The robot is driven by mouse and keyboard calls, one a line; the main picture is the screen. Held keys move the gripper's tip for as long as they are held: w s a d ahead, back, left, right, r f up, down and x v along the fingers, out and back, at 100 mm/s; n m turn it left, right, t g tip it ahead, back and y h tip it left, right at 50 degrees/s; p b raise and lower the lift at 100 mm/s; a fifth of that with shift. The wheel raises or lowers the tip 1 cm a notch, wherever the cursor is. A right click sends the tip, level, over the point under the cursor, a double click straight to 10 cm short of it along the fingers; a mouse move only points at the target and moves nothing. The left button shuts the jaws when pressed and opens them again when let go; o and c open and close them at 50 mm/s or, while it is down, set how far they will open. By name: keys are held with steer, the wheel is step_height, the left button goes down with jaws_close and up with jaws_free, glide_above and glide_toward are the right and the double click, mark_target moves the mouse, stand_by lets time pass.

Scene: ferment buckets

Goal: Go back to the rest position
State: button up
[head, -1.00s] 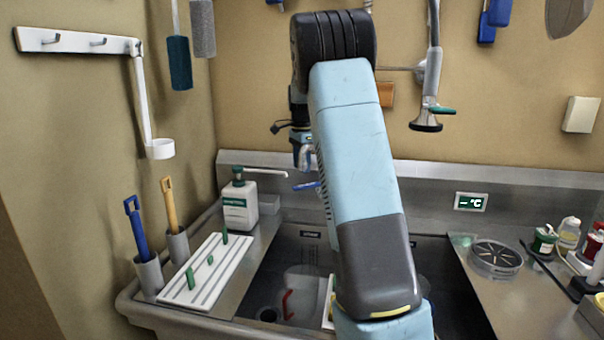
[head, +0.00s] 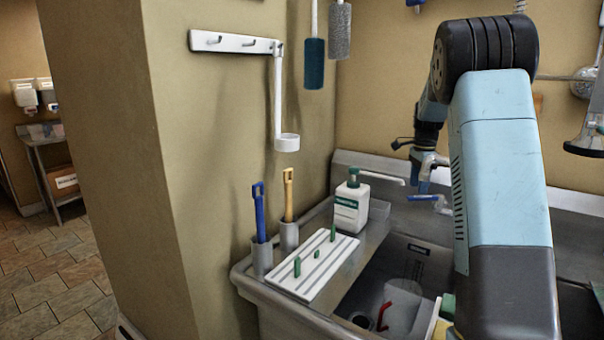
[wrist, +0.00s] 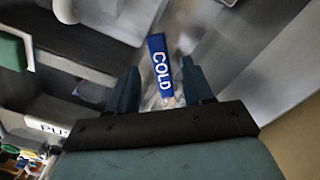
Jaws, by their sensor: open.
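My gripper (wrist: 161,84) is open, with its two dark fingers apart and nothing gripped. In the wrist view the blue tap lever marked COLD (wrist: 161,66) shows between and beyond the fingertips; I cannot tell how near they are to it. In the head view my gripper (head: 425,172) points down over the sink's back edge, just above the blue lever (head: 423,197). My raised light-blue arm hides much of the sink and the back wall on the right.
The sink (head: 372,285) holds a clear container (head: 404,305) and a red curved piece (head: 382,316). A white soap bottle (head: 351,205), a ribbed white board (head: 312,268) and two brush holders stand left of it. A wall rack (head: 232,42) hangs above. Open tiled floor (head: 45,262) lies far left.

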mark_target(417, 197)
steer(key=shift+f, duration=1.65)
steer(key=shift+s, duration=0.1)
